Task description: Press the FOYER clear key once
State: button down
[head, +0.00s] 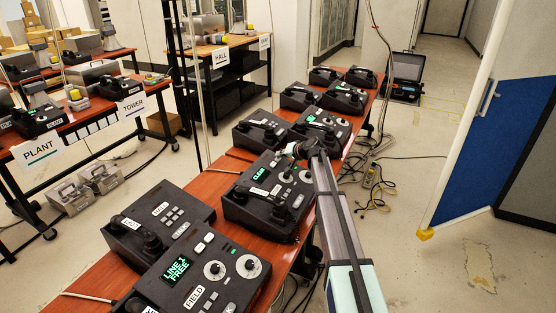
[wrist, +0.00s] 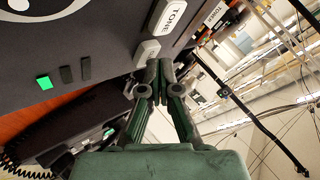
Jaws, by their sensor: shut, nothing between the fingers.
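My gripper (head: 297,150) is shut and empty, over the upper right part of a black paging phone (head: 235,205) in the middle of the row. That phone's green display (head: 260,175) seems to read CLEAR; I cannot read a FOYER label. In the wrist view my closed fingertips (wrist: 158,68) are right at an unlabelled pale key (wrist: 147,52) on a dark panel. I cannot tell whether they touch it. A key marked TONE (wrist: 170,17) is just above it. A green lamp (wrist: 44,82) is lit at the left of the panel.
A nearer phone marked FIELD (head: 195,297) shows LINE 1 FREE. Several more phones (head: 345,98) stand farther along the red-brown table (head: 228,165). Cables (head: 375,190) lie on the floor to the right. A blue door panel (head: 490,140) stands at the right.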

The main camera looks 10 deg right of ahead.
aim_at(284, 163)
jog(key=shift+s+d+r, duration=0.1)
jog(key=shift+d+r, duration=0.05)
jog(key=shift+r, duration=0.35)
jog(key=r, duration=0.3)
jog(key=d+r+p, duration=0.1)
jog(key=shift+s+r, duration=0.35)
jog(key=shift+r, duration=0.05)
dwell(0.5)
